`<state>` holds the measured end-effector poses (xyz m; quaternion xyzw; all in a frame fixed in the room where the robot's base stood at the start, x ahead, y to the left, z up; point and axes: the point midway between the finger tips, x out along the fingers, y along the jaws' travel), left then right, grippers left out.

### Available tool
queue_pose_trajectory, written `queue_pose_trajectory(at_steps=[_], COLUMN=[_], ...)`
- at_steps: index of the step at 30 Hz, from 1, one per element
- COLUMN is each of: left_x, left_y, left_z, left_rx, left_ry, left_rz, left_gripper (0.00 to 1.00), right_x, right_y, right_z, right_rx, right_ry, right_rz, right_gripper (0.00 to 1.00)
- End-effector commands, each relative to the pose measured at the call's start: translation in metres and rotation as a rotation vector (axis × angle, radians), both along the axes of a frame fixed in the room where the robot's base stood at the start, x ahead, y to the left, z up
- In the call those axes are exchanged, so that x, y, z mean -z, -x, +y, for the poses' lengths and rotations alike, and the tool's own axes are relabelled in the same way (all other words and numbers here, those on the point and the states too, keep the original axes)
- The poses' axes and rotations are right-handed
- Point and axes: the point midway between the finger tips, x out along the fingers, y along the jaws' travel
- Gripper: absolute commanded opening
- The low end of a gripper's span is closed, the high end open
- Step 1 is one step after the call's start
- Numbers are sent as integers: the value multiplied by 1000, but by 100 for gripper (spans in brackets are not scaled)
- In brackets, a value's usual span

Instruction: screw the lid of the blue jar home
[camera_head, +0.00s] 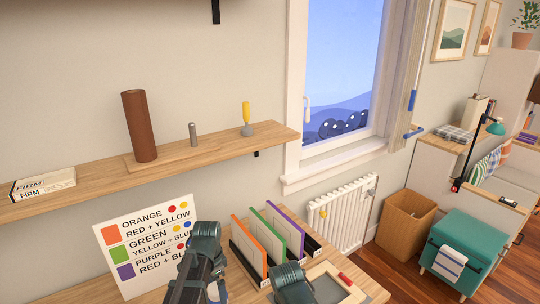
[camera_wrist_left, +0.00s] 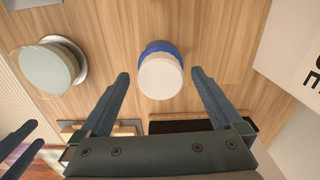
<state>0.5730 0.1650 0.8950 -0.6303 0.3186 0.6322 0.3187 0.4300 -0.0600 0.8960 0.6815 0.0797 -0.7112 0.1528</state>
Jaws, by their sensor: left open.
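The blue jar (camera_wrist_left: 157,47) stands on the wooden desk, seen from above in the left wrist view. Its cream lid (camera_wrist_left: 161,77) covers most of it, with a blue edge showing beyond the lid. How tightly the lid sits cannot be told. My left gripper (camera_wrist_left: 160,74) is open, its fingers to either side of the lid in the picture with gaps visible; it holds nothing. In the head view my left arm (camera_head: 199,258) mostly hides the jar. My right gripper (camera_wrist_left: 28,140) shows only in part at the lower left of the wrist view; my right arm (camera_head: 292,284) is at the desk's front.
A pale green round thing (camera_wrist_left: 46,68) stands beside the jar. A colour-mixing sign (camera_head: 150,235) stands at the left, and orange, green and purple dividers (camera_head: 267,236) stand behind. A tray with a red item (camera_head: 345,279) lies right. A shelf (camera_head: 215,153) hangs above.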

Motion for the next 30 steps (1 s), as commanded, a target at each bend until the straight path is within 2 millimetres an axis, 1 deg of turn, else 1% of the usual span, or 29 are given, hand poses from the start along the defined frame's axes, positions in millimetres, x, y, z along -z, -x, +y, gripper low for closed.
queue_pose_trajectory(at_steps=[3, 9, 13, 19, 20, 24, 29, 30], left_x=[0, 0, 0, 0, 0, 0, 0, 0], left_y=[0, 0, 0, 0, 0, 0, 0, 0], left_z=[0, -1, -1, -1, -1, -1, -1, -1], left_rx=[-168, -409, -477, -485, -484, -483, -482, -482], left_ry=[0, 0, 0, 0, 0, 0, 1, 1], left_rz=[1, 0, 0, 0, 0, 0, 0, 0], left_gripper=[100, 100, 100, 100, 98, 73, 44, 37], right_x=[0, 0, 0, 0, 0, 0, 0, 0], right_y=[0, 0, 0, 0, 0, 0, 0, 0], right_z=[0, 0, 0, 0, 0, 0, 0, 0], right_rx=[0, 0, 0, 0, 0, 0, 0, 0], right_ry=[0, 0, 0, 0, 0, 0, 0, 0], right_rz=[0, 0, 0, 0, 0, 0, 0, 0], right_gripper=[50, 50, 50, 50, 50, 50, 50, 50])
